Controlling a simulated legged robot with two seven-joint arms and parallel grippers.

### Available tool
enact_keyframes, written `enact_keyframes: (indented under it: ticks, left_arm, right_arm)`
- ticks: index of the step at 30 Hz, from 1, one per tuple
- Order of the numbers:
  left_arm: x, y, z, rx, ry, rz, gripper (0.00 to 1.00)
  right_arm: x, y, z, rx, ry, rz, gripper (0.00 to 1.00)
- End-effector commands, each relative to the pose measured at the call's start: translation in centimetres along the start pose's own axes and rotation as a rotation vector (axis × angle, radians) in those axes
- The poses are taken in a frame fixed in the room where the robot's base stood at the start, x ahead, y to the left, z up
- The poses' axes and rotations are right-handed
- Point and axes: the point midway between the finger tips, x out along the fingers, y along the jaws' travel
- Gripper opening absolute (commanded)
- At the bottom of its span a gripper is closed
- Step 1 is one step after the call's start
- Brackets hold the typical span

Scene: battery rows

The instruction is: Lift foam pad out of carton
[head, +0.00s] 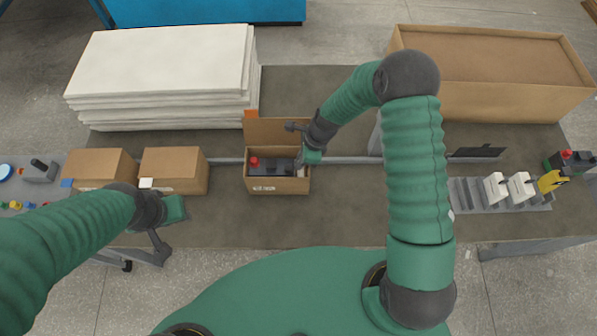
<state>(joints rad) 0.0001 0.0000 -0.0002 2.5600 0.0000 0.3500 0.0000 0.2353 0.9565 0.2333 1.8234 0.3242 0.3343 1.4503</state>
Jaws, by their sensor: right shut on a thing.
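An open brown carton (262,185) stands at the middle of the table with its lid flap raised at the back. A dark battery with a red cap (270,166) lies inside it. A small pale piece, which looks like the foam pad (300,171), shows at the carton's right end, mostly hidden by my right gripper. My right gripper (302,158) reaches down at that end and is shut on the pad; the grip itself is hard to see. My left gripper (168,222) is over the table's front edge, in front of the closed cartons, away from the open one; its jaw opening is unclear.
Two closed cartons (173,170) stand left of the open one. A stack of white sheets (160,75) lies at the back left. A large brown box (490,75) is at the back right, with a grey rack (500,195) before it. Table in front of the open carton is clear.

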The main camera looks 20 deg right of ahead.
Motion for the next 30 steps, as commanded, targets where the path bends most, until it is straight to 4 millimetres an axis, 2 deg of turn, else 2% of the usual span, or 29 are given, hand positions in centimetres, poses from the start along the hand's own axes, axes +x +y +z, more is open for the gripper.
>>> enact_keyframes:
  ticks: [25,30]
  left_arm:
    - [-0.01,0.01,0.0,0.0,0.0,0.0,0.36]
    - [0.08,0.01,0.02,0.0,0.0,0.0,0.36]
  right_arm:
    - [-0.06,-0.01,0.03,0.0,0.0,-0.001,0.0]
    - [-0.79,-0.07,0.25,-0.001,0.0,-0.002,0.0]
